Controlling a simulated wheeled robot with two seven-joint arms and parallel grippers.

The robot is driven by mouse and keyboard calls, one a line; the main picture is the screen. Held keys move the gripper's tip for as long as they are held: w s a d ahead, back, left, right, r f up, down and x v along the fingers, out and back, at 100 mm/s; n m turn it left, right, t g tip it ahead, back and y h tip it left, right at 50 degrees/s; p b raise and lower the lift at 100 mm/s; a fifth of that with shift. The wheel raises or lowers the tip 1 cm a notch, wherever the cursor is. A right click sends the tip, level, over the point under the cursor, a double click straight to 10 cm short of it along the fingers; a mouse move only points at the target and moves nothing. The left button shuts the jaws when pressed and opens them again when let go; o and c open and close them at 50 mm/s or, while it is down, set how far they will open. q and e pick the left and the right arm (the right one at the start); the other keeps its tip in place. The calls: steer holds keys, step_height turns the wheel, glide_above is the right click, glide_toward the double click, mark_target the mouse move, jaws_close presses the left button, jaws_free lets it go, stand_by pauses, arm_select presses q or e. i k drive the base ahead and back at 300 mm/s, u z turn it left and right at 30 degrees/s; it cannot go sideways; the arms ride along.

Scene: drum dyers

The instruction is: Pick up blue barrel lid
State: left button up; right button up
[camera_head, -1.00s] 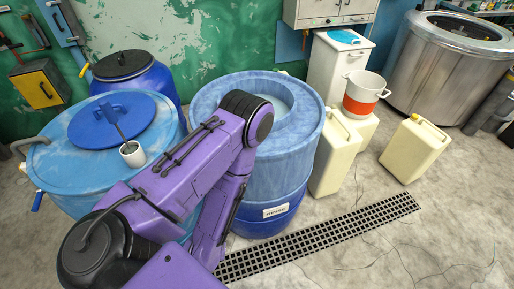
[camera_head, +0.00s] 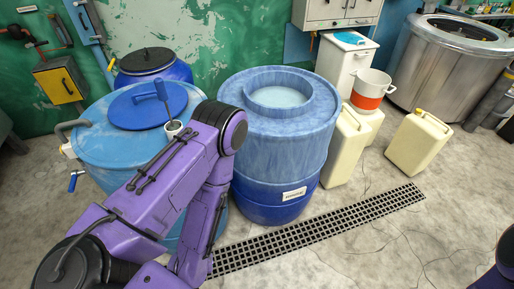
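A round blue lid (camera_head: 148,105) with an upright blue handle lies on top of the light blue barrel (camera_head: 95,143) at the left. My purple left arm reaches up in front of this barrel and hides part of its front. A small dark purple part of my own body shows at the lower right edge, but no right gripper is in view.
A large blue drum (camera_head: 265,150) with a round opening stands right of my arm. Cream canisters (camera_head: 419,143) and a floor grate (camera_head: 320,231) lie to the right. A darker blue barrel (camera_head: 153,66) stands behind.

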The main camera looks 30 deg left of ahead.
mark_target(140, 107)
steer(key=u, duration=0.7)
steer(key=i, duration=0.1)
steer(key=u, duration=0.1)
